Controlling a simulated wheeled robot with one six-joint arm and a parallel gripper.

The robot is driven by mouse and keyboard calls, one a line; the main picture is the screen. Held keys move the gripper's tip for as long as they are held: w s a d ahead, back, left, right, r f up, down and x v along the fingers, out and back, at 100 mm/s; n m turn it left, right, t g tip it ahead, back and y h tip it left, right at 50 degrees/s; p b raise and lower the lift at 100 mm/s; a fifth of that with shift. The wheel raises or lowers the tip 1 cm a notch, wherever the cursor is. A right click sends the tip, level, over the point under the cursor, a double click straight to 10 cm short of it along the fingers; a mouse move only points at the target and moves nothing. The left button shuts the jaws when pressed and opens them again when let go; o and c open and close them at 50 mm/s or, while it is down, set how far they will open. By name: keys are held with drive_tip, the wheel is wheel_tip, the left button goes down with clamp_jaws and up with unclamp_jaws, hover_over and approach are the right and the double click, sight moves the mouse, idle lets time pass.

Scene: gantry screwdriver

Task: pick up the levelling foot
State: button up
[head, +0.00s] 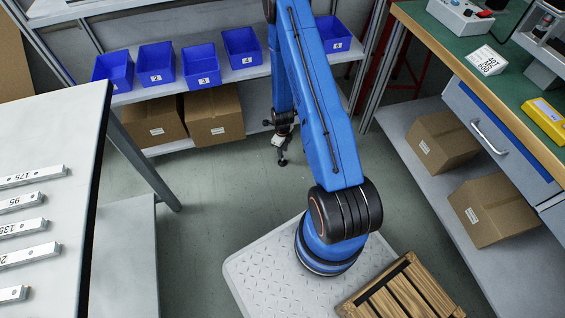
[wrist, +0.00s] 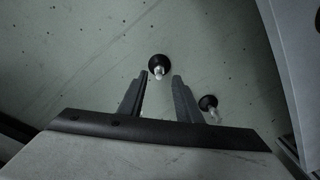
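In the wrist view, a levelling foot (wrist: 158,66) with a round black base and a pale metal stud is on the grey floor. It shows just beyond the fingertips, in line with the gap between them. A second, similar foot (wrist: 209,104) shows to the right, outside the right finger. My gripper (wrist: 161,76) is open, its two dark fingers apart with nothing between them. In the head view, my gripper (head: 281,150) hangs low over the floor in front of the shelf; the feet cannot be told apart from it there.
Blue numbered bins (head: 202,66) stand on a shelf (head: 250,72) at the back, with cardboard boxes (head: 214,118) below. A grey table (head: 65,120) with labelled bars is at left. A green-topped workbench (head: 425,20) is at right.

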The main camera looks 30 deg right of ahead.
drive_tip(key=shift+f, duration=2.25)
clamp_jaws()
drive_tip(key=shift+r, duration=0.1)
wheel_tip(320, 180, up, 10)
drive_tip(key=shift+f, duration=0.1)
drive_tip(key=shift+a, duration=0.1)
